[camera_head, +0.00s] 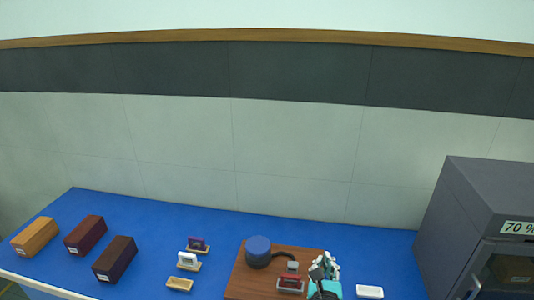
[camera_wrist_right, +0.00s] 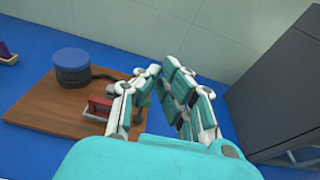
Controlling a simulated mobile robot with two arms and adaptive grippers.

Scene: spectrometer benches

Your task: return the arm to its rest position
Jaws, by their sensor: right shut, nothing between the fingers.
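My right gripper (camera_head: 326,262) is over the right edge of the brown wooden board (camera_head: 242,283), on the blue bench. It also shows in the right wrist view (camera_wrist_right: 160,72), its teal and white fingers drawn together with nothing between them. The rest of my right arm is mostly below the head view's lower edge. My left gripper is not in view.
A dark round device with a blue top (camera_head: 258,246) and a red block in a holder (camera_head: 290,282) are on the board. A white block (camera_head: 369,292) lies right of my gripper. A grey cabinet (camera_head: 470,210) stands at right. Several small holders and long blocks (camera_head: 115,258) are left.

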